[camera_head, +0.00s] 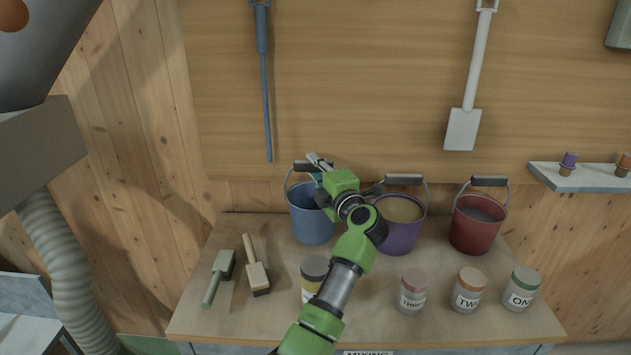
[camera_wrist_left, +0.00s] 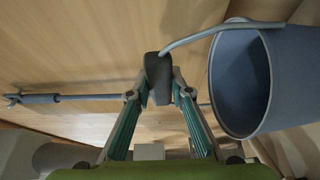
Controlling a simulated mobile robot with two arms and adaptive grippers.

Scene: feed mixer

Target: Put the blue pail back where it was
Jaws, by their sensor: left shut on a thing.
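The blue pail (camera_head: 312,218) is at the left of the row of pails at the back of the wooden table. It looks upright, and I cannot tell whether its base touches the table. My left gripper (camera_head: 317,170) is above it, shut on the dark grip of its raised handle. In the left wrist view my left gripper (camera_wrist_left: 158,92) has its fingers on both sides of that grip. The pail (camera_wrist_left: 285,85) hangs to the right there, and its inside looks empty. My right gripper is not in view.
The purple pail (camera_head: 399,236) stands close on the right, with the red pail (camera_head: 474,228) beyond it. Two brushes (camera_head: 256,275) lie at the left. Several labelled jars (camera_head: 467,293) stand along the front. A wooden wall with hanging tools (camera_head: 463,128) rises behind.

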